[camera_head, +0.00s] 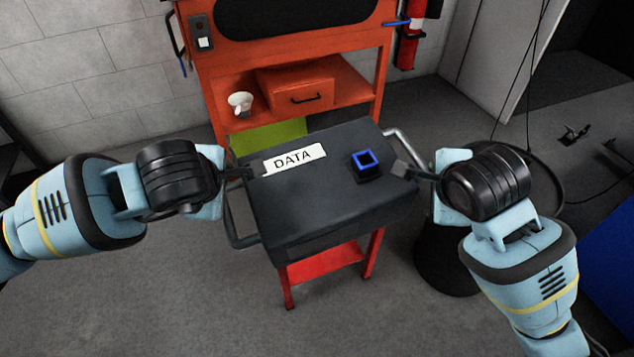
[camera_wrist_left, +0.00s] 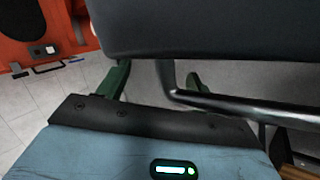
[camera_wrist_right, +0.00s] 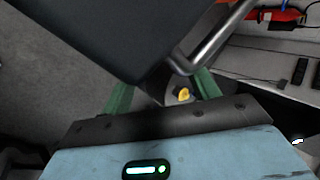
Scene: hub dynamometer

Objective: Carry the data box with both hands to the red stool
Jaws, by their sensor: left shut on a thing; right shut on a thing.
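The data box (camera_head: 310,195) is dark grey with a white DATA label and a blue square-rimmed part on top. It has a bar handle on each side. My left gripper (camera_head: 240,173) is shut on its left handle; the handle passes between the fingers in the left wrist view (camera_wrist_left: 160,80). My right gripper (camera_head: 408,170) is shut at its right handle, which also shows in the right wrist view (camera_wrist_right: 205,45). The red stool (camera_head: 325,263) shows below the box's front edge, its top mostly hidden. I cannot tell whether the box touches it.
A red workbench (camera_head: 345,85) with a drawer and a white mug (camera_head: 240,102) stands behind the box. A black round stand (camera_head: 445,255) is close by on the right, partly behind my right arm. Cables hang at the right. The grey floor in front is clear.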

